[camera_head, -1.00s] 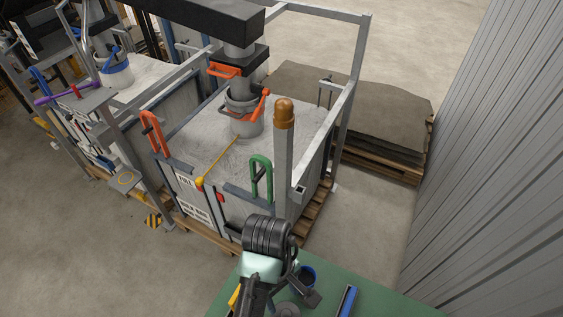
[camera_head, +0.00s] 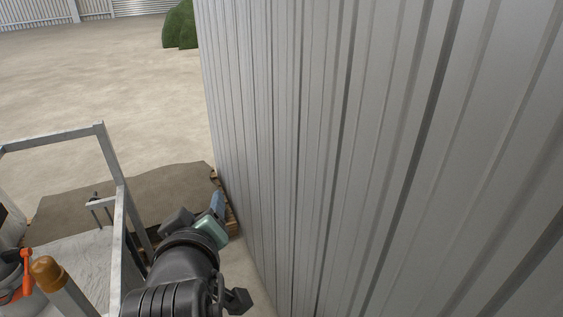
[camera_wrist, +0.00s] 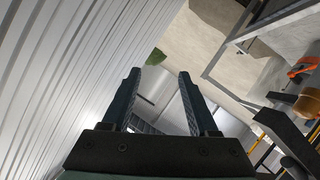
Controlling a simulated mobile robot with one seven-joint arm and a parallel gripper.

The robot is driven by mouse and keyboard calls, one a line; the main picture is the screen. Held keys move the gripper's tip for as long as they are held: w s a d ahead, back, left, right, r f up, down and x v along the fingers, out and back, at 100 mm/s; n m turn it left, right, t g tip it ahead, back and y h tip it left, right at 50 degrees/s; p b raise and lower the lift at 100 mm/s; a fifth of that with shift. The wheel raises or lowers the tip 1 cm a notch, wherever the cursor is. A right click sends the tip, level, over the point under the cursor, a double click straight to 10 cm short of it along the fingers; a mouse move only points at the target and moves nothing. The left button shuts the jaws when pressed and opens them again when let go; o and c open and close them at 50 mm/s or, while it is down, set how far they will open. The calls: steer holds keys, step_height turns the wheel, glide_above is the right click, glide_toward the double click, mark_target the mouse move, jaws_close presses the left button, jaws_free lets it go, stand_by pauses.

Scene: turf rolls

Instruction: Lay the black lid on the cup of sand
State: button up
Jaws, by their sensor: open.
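Neither the black lid nor the cup of sand shows in the head view or the wrist view now. My gripper (camera_wrist: 159,76) is open, with its two dark fingers apart and nothing between them. In the head view, my arm reaches up from the bottom, and the gripper is in the air between the metal railing and the ribbed wall.
A ribbed grey wall (camera_head: 350,150) fills the right side, close to my arm. A metal railing (camera_head: 118,190) and an orange-capped post (camera_head: 47,272) stand at left. A brown sheet (camera_head: 165,190) lies behind the railing. Open floor (camera_head: 100,80) lies beyond.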

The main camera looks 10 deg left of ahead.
steer(key=d+r+m+t, duration=0.2)
steer(key=d+r+t, duration=0.15)
steer(key=r, duration=0.55)
steer(key=d+r+m+t, duration=0.2)
steer(key=d+r+t, duration=0.15)
steer(key=r, duration=0.45)
steer(key=s+d+r+m+t+h, duration=0.2)
steer(key=s+d+r, duration=0.3)
steer(key=r, duration=0.4)
steer(key=s+d+r+m+t+h, duration=0.2)
steer(key=s+d+r+t, duration=0.3)
steer(key=r, duration=0.4)
steer(key=shift+s+m, duration=0.45)
steer(key=shift+m, duration=0.35)
